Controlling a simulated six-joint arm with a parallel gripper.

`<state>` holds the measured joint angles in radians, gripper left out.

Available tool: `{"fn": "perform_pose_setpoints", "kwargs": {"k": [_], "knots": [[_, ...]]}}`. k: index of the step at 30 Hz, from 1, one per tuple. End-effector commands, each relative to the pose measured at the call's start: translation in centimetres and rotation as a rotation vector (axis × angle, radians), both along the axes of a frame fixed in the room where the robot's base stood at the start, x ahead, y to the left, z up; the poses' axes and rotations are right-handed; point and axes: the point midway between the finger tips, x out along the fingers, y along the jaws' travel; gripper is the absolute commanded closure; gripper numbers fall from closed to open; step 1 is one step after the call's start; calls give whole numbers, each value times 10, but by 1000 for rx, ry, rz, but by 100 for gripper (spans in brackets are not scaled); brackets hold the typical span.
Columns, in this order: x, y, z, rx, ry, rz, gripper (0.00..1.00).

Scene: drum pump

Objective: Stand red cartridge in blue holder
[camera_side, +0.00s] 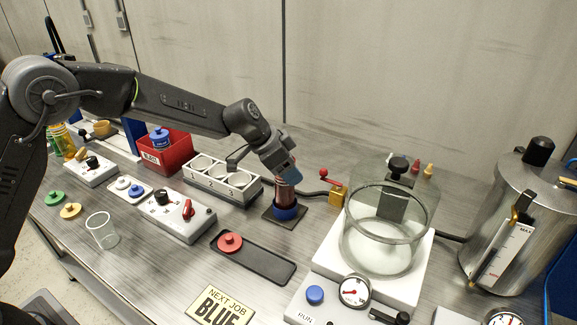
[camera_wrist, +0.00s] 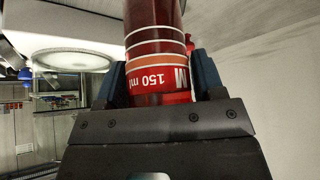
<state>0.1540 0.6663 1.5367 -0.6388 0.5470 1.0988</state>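The red cartridge (camera_side: 286,193) is upright below my gripper (camera_side: 281,166) in the side view. Its lower end is at the blue holder (camera_side: 287,212), apparently inside the ring; the exact depth is hidden. The holder sits on a dark square base. In the wrist view the cartridge (camera_wrist: 155,62), marked "150 ml" and "M" upside down, lies between the two blue fingers of my gripper (camera_wrist: 162,85). The fingers are close on both its sides and appear shut on it. The holder is not clear in the wrist view.
A white rack with round openings (camera_side: 222,180) stands just left of the holder. A brass valve with a red handle (camera_side: 336,193) and a glass chamber (camera_side: 388,225) are to the right. A dark tray with a red knobbed lid (camera_side: 268,264) lies in front.

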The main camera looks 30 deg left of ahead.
Motion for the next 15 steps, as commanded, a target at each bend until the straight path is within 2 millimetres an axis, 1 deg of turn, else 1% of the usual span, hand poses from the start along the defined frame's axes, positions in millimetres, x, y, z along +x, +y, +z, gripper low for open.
{"fn": "perform_pose_setpoints", "kwargs": {"k": [1,4,11,15], "knots": [[0,0,0,0,0,0,33],[0,0,0,0,0,0,24],[0,0,1,-1,-1,0,24],[-2,2,10,-1,-3,2,24]]}}
